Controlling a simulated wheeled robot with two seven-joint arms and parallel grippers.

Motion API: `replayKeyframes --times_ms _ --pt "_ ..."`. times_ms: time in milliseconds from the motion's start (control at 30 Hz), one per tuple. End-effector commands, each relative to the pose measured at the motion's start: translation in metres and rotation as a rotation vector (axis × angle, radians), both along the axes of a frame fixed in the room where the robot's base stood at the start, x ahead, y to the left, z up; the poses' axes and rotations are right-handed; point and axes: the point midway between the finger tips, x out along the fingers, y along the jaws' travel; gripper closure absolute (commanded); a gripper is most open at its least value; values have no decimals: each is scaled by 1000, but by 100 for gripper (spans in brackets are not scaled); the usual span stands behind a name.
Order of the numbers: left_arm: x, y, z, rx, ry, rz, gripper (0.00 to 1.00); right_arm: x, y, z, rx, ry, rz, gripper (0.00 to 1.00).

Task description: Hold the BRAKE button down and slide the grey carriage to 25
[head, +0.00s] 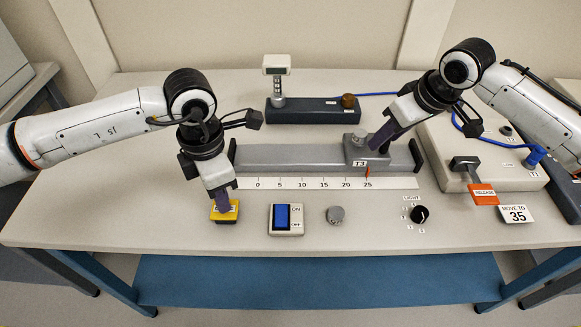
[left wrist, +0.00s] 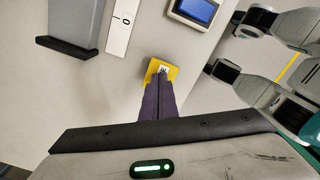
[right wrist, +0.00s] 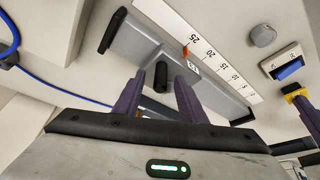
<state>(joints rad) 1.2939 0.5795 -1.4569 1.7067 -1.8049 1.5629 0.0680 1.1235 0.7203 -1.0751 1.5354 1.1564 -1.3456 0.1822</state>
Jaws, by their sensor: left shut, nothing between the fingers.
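The yellow button box (head: 230,215) stands at the table's front left. My left gripper (head: 222,200) is shut and empty, its tips down on the box top. The tips hide most of the button and its label, also in the left wrist view (left wrist: 153,67); I cannot tell how far it is pressed. The grey carriage (head: 355,153), labelled T3, is on the rail toward its right end. Its red pointer (head: 367,172) is at about 25 on the scale (head: 300,184). My right gripper (right wrist: 160,85) is open, its fingers either side of the carriage's black post (right wrist: 161,75), with gaps showing.
A dark block (head: 310,110) stands behind the rail.

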Motion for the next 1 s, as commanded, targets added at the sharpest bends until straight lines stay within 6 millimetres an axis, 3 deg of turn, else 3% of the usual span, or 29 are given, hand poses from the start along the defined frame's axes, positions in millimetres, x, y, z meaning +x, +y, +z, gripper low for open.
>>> replayKeyframes --times_ms 167,1000 --pt "-1 0 -1 1 3 0 100 0 1 6 1 -2 1 62" --pt "-1 0 -1 1 3 0 100 0 1 73 1 -1 1 62"
